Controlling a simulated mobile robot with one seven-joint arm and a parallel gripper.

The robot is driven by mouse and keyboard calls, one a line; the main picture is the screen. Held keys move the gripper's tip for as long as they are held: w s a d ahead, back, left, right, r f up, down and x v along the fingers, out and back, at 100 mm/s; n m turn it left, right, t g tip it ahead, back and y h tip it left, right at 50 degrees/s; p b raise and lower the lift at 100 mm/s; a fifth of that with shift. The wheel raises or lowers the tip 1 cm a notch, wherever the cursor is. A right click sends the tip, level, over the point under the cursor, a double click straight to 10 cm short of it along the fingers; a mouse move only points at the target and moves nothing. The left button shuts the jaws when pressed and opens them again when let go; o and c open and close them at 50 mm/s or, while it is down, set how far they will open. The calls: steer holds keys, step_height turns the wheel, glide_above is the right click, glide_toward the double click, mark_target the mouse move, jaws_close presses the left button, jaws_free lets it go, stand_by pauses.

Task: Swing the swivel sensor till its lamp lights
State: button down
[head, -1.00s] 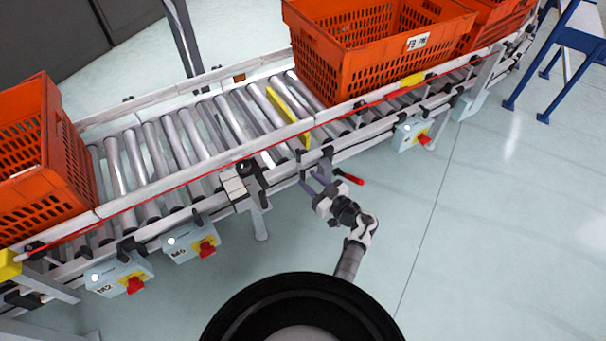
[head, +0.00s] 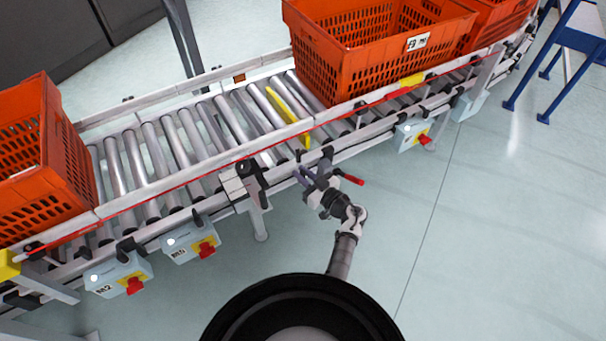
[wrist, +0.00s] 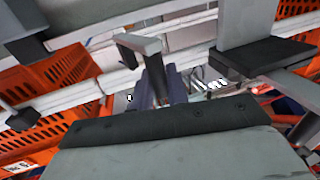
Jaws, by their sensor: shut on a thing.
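A black unit (head: 253,179), which looks like the swivel sensor, sits on the near side of the conveyor beside a pale grey box. No lit lamp can be made out on it. My gripper (head: 307,176) is at the near conveyor rail, to the right of this unit. In the wrist view, my gripper's purplish fingers (wrist: 158,88) are closed around a grey bent bar (wrist: 141,45) that rises between them. Where the bar joins the unit is hidden.
A red-handled lever (head: 352,180) sticks out just right of my gripper. The roller conveyor (head: 170,140) carries orange totes at left (head: 50,195) and right (head: 400,60). Switch boxes (head: 188,240) hang below its near rail.

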steer(key=d+n+g+y, duration=0.1)
steer(key=w+d+n+g+y, duration=0.1)
steer(key=d+g, duration=0.1)
steer(key=shift+n+y, duration=0.4)
steer(key=c, duration=1.4)
jaws_free()
steer(key=shift+c, duration=0.2)
steer(key=shift+d, duration=0.1)
steer(key=v, duration=1.3)
steer(key=shift+d, duration=0.35)
